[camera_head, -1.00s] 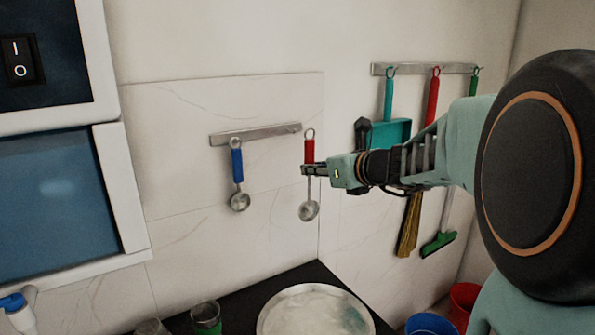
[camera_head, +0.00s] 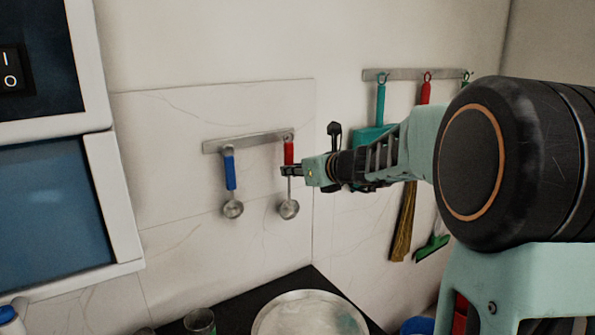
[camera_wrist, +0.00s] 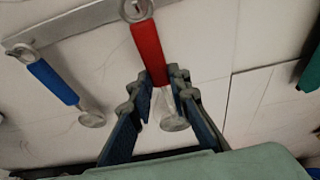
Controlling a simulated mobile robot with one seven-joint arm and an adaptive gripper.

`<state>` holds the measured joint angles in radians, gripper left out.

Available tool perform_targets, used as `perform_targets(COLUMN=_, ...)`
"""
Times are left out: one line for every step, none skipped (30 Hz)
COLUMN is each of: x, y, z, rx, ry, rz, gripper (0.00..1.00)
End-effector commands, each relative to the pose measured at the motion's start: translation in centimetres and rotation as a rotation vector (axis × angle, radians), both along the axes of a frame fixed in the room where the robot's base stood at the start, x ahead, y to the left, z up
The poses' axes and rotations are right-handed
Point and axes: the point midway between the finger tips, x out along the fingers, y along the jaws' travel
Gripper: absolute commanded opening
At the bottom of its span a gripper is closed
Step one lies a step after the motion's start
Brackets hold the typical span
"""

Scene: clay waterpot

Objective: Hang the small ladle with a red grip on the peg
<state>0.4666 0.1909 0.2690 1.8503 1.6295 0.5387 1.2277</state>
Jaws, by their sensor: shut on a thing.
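The small ladle with a red grip (camera_head: 289,152) hangs upright at the right end of the metal peg rail (camera_head: 240,143), its round bowl (camera_head: 288,209) downward. My gripper (camera_head: 290,171) is shut on it just below the red grip. In the wrist view the red grip (camera_wrist: 148,50) runs up from between my fingers (camera_wrist: 163,95), and its end ring (camera_wrist: 136,9) overlaps the rail's end (camera_wrist: 75,20). I cannot tell whether the ring is around the peg or only in front of it.
A ladle with a blue grip (camera_head: 230,172) hangs on the same rail to the left. A second rail (camera_head: 405,74) with a dustpan (camera_head: 372,140) and brushes is at the right. A round metal pan (camera_head: 308,317) lies on the dark counter below.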

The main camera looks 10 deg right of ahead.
Motion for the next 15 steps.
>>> perform_targets(x=0.3, y=0.2, z=0.0, rx=0.0, ry=0.0, rz=0.001, gripper=0.0)
perform_targets(x=0.5, y=0.3, z=0.0, rx=0.0, ry=0.0, rz=0.001, gripper=0.0)
perform_targets(x=0.7, y=0.4, z=0.0, rx=0.0, ry=0.0, rz=0.001, gripper=0.0)
perform_targets(x=0.8, y=0.4, z=0.0, rx=0.0, ry=0.0, rz=0.001, gripper=0.0)
perform_targets(x=1.0, y=0.5, z=-0.2, rx=0.0, ry=0.0, rz=0.001, gripper=0.0)
perform_targets(x=1.1, y=0.6, z=-0.5, rx=0.0, ry=0.0, rz=0.001, gripper=0.0)
perform_targets(x=1.3, y=0.6, z=-0.5, rx=0.0, ry=0.0, rz=0.001, gripper=0.0)
perform_targets(x=1.4, y=0.6, z=-0.6, rx=0.0, ry=0.0, rz=0.001, gripper=0.0)
perform_targets(x=1.5, y=0.7, z=-0.7, rx=0.0, ry=0.0, rz=0.001, gripper=0.0)
perform_targets(x=1.6, y=0.7, z=-0.8, rx=0.0, ry=0.0, rz=0.001, gripper=0.0)
perform_targets(x=1.7, y=0.7, z=-0.8, rx=0.0, ry=0.0, rz=0.0, gripper=0.0)
perform_targets(x=1.8, y=0.8, z=-0.9, rx=0.0, ry=-0.001, rz=0.0, gripper=0.0)
perform_targets(x=1.8, y=0.8, z=-1.0, rx=0.0, ry=-0.001, rz=0.0, gripper=0.0)
perform_targets(x=1.9, y=0.8, z=-1.1, rx=0.0, ry=-0.001, rz=0.0, gripper=0.0)
perform_targets(x=1.9, y=0.8, z=-1.1, rx=0.0, ry=-0.001, rz=0.0, gripper=0.0)
